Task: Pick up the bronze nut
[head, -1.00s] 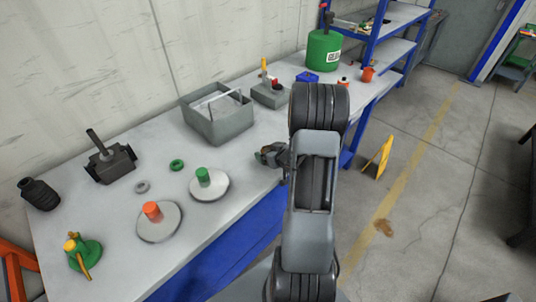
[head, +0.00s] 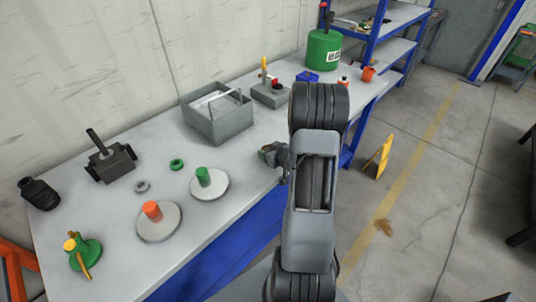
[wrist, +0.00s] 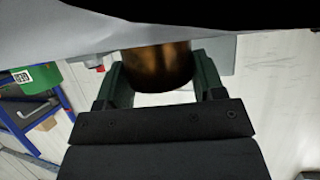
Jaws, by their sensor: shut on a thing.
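The bronze nut (wrist: 158,68) shows in the wrist view as a brown-gold cylinder between the two dark fingers. My gripper (wrist: 162,84) is shut on it, one finger on each side. In the head view my gripper (head: 271,154) is near the bench's front edge, right of the green-topped disc, partly hidden by my arm. I cannot make out the nut there.
The grey bench (head: 112,208) carries a green-post disc (head: 209,185), an orange-post disc (head: 159,222), a green ring (head: 177,165), a grey ring (head: 142,186), a grey tray (head: 218,124) and a dark vise-like block (head: 111,165). A yellow floor sign (head: 379,156) stands right.

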